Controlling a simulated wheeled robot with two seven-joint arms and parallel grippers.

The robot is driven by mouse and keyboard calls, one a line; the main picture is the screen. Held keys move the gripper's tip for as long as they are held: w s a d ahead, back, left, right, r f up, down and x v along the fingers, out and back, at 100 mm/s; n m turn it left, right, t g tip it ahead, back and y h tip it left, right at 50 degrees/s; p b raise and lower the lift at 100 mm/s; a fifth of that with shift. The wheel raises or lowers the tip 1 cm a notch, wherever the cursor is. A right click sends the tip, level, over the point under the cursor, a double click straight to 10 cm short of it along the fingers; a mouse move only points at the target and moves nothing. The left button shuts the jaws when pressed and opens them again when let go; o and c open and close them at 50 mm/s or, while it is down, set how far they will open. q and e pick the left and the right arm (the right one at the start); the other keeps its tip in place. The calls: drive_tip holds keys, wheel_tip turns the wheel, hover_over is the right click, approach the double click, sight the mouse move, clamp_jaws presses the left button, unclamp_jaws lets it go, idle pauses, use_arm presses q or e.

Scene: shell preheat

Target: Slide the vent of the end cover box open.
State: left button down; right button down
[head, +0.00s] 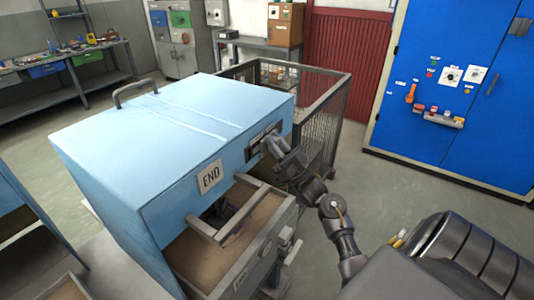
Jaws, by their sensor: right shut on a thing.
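The end cover box (170,120) is a large light-blue box with a carry handle on top and an END plate (209,177) on its front face. Its vent (256,147) is a dark slotted strip high on the front face, toward the right end. My right gripper (270,146) is at the vent, shut on its slider. The fingers and wrist cover part of the vent, so I cannot tell how far it is open. My left gripper is not in view.
A wire mesh cage (325,125) stands close behind the gripper. A blue cabinet (450,90) is at the right, with clear floor before it.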

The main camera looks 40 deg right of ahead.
drive_tip(key=shift+w+d, duration=0.25)
drive_tip(key=shift+d, duration=0.75)
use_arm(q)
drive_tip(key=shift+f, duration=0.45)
use_arm(e)
drive_tip(key=shift+r, duration=0.1)
drive_tip(key=c, duration=1.6)
unclamp_jaws()
drive_tip(key=o, duration=0.4)
drive_tip(key=shift+d, duration=0.15)
drive_tip(key=shift+c, duration=0.2)
